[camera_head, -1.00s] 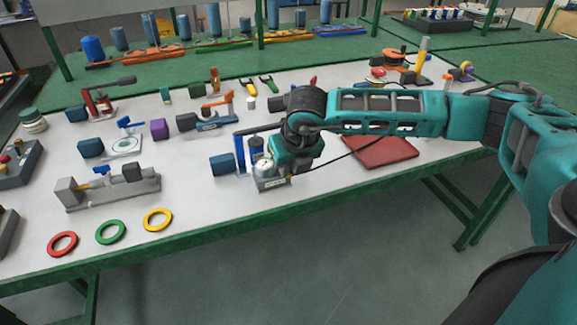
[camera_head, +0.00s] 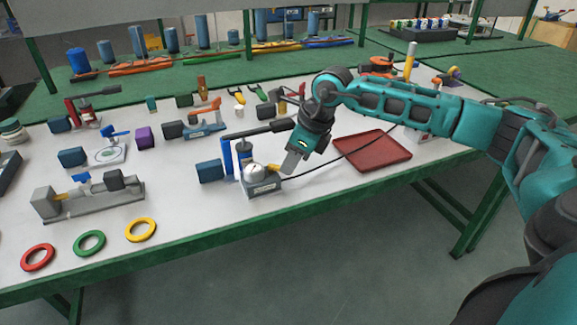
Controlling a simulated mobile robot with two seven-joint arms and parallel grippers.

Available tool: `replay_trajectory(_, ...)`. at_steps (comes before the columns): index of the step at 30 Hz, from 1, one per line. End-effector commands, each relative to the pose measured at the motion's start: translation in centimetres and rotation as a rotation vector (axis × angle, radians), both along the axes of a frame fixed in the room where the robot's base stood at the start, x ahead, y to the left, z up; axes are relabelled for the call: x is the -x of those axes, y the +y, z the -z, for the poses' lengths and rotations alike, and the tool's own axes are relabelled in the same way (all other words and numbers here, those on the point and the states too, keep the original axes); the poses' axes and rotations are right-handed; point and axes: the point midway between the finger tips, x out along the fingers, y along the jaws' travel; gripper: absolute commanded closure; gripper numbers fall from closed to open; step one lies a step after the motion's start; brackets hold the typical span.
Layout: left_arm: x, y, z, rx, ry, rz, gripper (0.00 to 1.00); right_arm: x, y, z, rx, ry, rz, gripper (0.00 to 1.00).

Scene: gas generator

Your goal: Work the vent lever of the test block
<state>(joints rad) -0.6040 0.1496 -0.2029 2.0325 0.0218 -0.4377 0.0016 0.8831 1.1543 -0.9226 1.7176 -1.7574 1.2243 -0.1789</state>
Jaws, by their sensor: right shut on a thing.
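The test block (camera_head: 264,188) is a small grey block with a round white gauge (camera_head: 255,171) on top, near the front edge of the white table. A small orange-yellow lever (camera_head: 273,168) shows at its right side, beside the gauge. My right gripper (camera_head: 287,166) reaches down from the upper right, with its grey fingers at this lever. It is shut on the vent lever, and the fingers hide part of it. My left gripper is not in view.
A blue hand pump (camera_head: 227,157) with a long black handle stands just left of the block. A black hose (camera_head: 345,152) runs right from the block. A red tray (camera_head: 372,151) lies to the right. Coloured rings (camera_head: 140,230) lie at the front left.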

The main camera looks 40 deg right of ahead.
Motion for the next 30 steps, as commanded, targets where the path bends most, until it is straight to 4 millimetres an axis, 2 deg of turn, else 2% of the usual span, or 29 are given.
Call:
replay_trajectory(15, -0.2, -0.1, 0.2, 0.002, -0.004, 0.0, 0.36, -1.8, -1.3, 0.0, -0.002, -0.002, -0.466, 1.0)
replay_trajectory(24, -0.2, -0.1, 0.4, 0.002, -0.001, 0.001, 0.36, -2.5, -1.6, 0.0, 0.0, -0.003, -0.643, 1.0)
replay_trajectory(30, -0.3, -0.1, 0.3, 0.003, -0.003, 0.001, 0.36, -2.7, -1.7, 0.0, 0.002, -0.002, -0.7, 1.0)
